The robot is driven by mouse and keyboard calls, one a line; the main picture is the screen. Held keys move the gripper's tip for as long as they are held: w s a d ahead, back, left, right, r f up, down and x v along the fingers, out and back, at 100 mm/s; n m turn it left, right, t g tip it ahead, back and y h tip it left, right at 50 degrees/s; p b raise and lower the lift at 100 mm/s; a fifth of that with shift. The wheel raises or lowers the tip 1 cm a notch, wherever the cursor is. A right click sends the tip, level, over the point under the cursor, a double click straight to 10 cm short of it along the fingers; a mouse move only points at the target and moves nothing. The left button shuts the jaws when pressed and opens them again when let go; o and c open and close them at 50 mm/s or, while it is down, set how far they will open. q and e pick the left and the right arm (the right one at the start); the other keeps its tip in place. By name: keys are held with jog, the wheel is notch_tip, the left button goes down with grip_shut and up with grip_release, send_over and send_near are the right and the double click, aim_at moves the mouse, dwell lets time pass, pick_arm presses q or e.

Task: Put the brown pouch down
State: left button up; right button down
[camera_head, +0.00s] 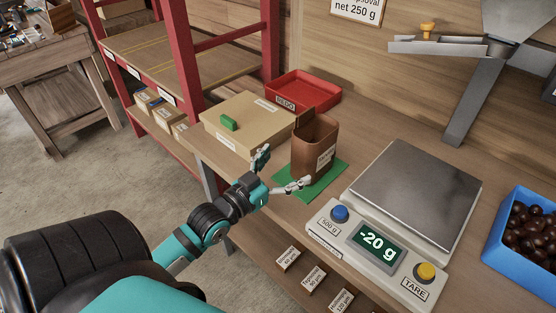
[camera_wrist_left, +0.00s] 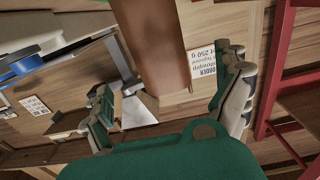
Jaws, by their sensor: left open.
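The brown pouch (camera_head: 315,140) stands upright with its top open on the green mat (camera_head: 329,183) on the wooden bench. In the left wrist view the pouch (camera_wrist_left: 155,40) rises just beyond the fingers. My left gripper (camera_head: 279,170) is open in front of the pouch, one finger to its left and one near its lower front. In the left wrist view my left gripper (camera_wrist_left: 165,105) shows its fingers spread wide with nothing between the tips. The underside of the pouch is hidden from view. My right gripper is not in view.
The scale (camera_head: 420,180) reading -20 g stands right of the mat. A blue crate (camera_head: 518,262) of chestnuts is at far right. A cardboard box (camera_head: 245,108) with a green block and a red REDO tray (camera_head: 306,84) stand behind. Red shelving (camera_head: 186,62) is at left.

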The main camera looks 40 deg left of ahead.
pick_arm(q)
jog(key=shift+s, duration=1.1)
